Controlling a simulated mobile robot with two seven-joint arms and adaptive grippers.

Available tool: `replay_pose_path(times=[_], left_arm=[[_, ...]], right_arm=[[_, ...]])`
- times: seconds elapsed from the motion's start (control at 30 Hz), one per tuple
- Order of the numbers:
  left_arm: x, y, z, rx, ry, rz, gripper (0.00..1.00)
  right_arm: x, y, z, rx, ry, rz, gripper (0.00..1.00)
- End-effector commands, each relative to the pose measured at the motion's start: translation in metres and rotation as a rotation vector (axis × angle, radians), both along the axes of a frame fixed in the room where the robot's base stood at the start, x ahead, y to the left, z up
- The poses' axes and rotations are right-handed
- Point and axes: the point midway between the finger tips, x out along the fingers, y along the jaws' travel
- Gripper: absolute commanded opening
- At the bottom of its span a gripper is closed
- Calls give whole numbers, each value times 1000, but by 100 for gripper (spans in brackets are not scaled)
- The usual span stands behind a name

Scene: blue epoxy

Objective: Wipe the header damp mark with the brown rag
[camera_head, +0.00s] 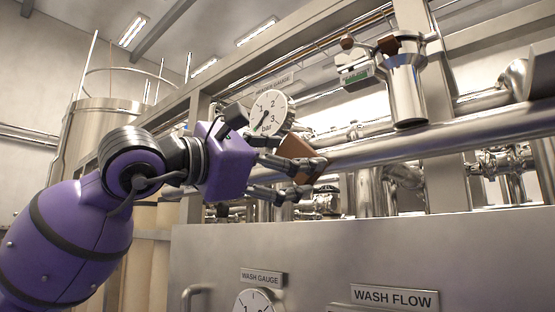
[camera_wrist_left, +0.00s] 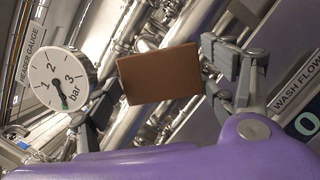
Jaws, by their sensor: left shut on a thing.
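The brown rag (camera_head: 295,148) is a flat brown pad held between the fingers of my left gripper (camera_head: 312,178). It also shows square and flat in the left wrist view (camera_wrist_left: 160,75), with a finger on either side. My left arm reaches in from the left, and the rag is in front of or beside the thick horizontal header pipe (camera_head: 455,138). I cannot tell whether the rag touches the pipe. I cannot make out a damp mark on the pipe; the rag and fingers hide part of it. My right gripper is not in view.
The round header gauge (camera_head: 269,113) is close above my left gripper, and large in the wrist view (camera_wrist_left: 58,78). A steel cup-like vessel (camera_head: 405,92) stands above the pipe at right. A steel panel (camera_head: 390,245) with "WASH FLOW" (camera_head: 395,297) and "WASH GAUGE" (camera_head: 261,277) labels lies below.

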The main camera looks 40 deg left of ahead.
Motion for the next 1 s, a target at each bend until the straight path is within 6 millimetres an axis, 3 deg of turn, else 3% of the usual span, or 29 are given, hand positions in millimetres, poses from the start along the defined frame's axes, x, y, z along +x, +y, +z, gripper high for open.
replay_pose_path(times=[0.7,1.0], left_arm=[[-2,-46,2,1,-2,0,56],[1,-45,-2,-4,3,0,56]], right_arm=[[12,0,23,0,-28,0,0],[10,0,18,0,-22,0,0]])
